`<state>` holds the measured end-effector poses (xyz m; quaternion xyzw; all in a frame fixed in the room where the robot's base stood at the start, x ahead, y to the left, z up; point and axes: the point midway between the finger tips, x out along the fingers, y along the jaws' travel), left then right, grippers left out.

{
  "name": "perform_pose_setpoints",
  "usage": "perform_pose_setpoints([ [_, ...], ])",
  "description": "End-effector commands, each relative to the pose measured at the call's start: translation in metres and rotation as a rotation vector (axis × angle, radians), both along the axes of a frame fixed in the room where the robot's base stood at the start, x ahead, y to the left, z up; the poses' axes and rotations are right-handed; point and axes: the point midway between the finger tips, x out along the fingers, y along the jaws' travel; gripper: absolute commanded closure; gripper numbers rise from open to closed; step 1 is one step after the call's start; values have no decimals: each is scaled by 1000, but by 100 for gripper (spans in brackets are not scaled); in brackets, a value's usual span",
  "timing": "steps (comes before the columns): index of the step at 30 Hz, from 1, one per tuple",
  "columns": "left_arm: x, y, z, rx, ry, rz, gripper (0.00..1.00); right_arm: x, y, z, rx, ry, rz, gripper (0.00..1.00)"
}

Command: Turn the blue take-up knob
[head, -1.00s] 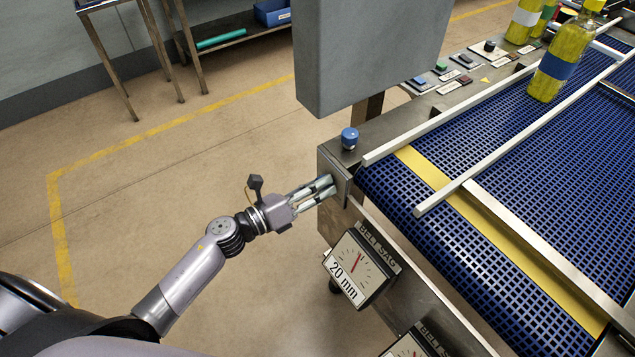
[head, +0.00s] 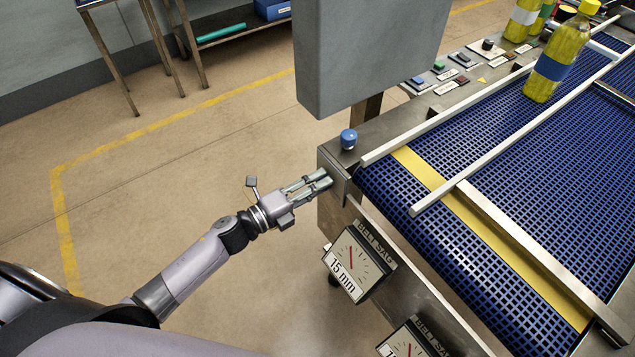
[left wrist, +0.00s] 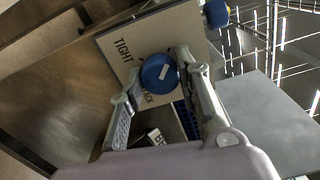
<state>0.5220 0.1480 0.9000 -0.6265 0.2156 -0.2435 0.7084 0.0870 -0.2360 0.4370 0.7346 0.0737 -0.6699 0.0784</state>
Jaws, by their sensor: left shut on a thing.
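The blue take-up knob (left wrist: 160,73) shows in the left wrist view, on a pale plate (left wrist: 128,50) marked TIGHT, with a second, partly hidden word. My left gripper (head: 325,181) is shut on this knob, one finger on each side, at the end of the conveyor frame. In the head view the knob is hidden behind the fingers and the frame's end. The near BELT SAG gauge (head: 353,262) reads 15 mm. My right gripper is in neither view.
A second blue knob or button (head: 348,139) stands on top of the frame corner. A grey box (head: 365,55) rises behind it. The blue mesh belt (head: 440,155) carries yellow bottles (head: 550,70). A second gauge (head: 408,340) is cut off below. Floor to the left is open.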

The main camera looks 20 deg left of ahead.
Motion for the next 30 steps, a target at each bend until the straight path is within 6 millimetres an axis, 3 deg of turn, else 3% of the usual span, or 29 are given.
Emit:
perform_pose_setpoints([
  [21, 0, 1, 0, -59, 47, 1, 97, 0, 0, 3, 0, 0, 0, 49],
  [22, 0, 1, 0, -59, 47, 1, 68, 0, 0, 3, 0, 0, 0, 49],
  [30, 0, 0, 0, -59, 46, 0, 50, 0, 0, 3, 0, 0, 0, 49],
])
